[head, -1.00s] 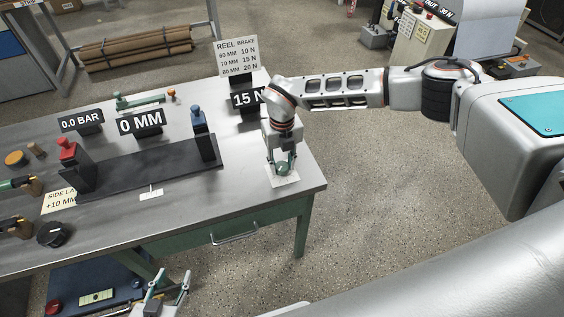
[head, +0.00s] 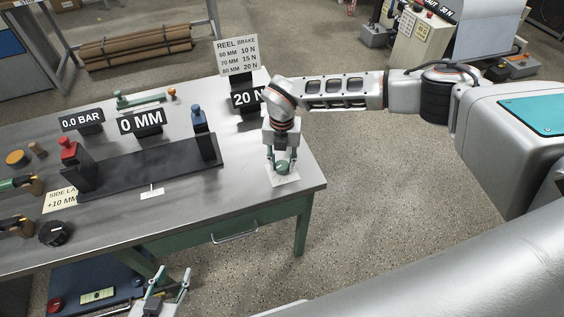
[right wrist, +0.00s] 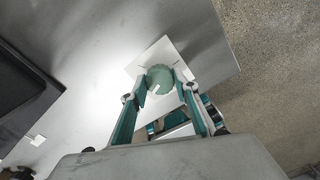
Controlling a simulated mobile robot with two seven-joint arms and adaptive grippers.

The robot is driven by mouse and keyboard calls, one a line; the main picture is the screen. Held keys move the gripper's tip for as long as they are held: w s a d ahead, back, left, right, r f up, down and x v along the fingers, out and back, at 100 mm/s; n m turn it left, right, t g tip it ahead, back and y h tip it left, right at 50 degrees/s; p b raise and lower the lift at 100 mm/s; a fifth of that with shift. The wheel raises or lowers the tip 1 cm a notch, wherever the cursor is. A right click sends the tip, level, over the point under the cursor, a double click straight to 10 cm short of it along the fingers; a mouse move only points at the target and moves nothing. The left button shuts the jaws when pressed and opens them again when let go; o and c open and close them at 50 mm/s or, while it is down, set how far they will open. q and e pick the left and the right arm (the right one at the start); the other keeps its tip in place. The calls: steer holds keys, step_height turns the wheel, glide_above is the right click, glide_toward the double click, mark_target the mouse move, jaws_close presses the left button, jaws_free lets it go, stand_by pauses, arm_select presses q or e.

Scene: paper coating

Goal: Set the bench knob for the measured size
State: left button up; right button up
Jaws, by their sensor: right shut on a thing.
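The green bench knob (right wrist: 160,79) sits on a white plate (right wrist: 143,69) at the bench's right front corner. It also shows in the head view (head: 283,168). My right gripper (head: 282,163) points down over it and is shut on the knob, one finger on each side. The display (head: 247,98) behind my right arm reads 20 N, its right end partly hidden. The reel brake chart (head: 238,56) lists 60 mm 10 N, 70 mm 15 N and 80 mm 20 N. The size display (head: 142,122) reads 0 MM. My left gripper (head: 168,290) is open and empty, below the bench's front edge.
A dark measuring stand (head: 150,172) with a red-topped post (head: 67,150) and a blue-topped post (head: 198,119) stands mid-bench. A 0.0 BAR display (head: 82,121) is behind it. A black knob (head: 53,233) is at the left front. The bench between stand and knob is clear.

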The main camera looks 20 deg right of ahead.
mark_target(282, 165)
steer(key=o, duration=1.1)
steer(key=shift+r, duration=0.1)
step_height(282, 165, up, 12)
steer(key=shift+f, duration=0.1)
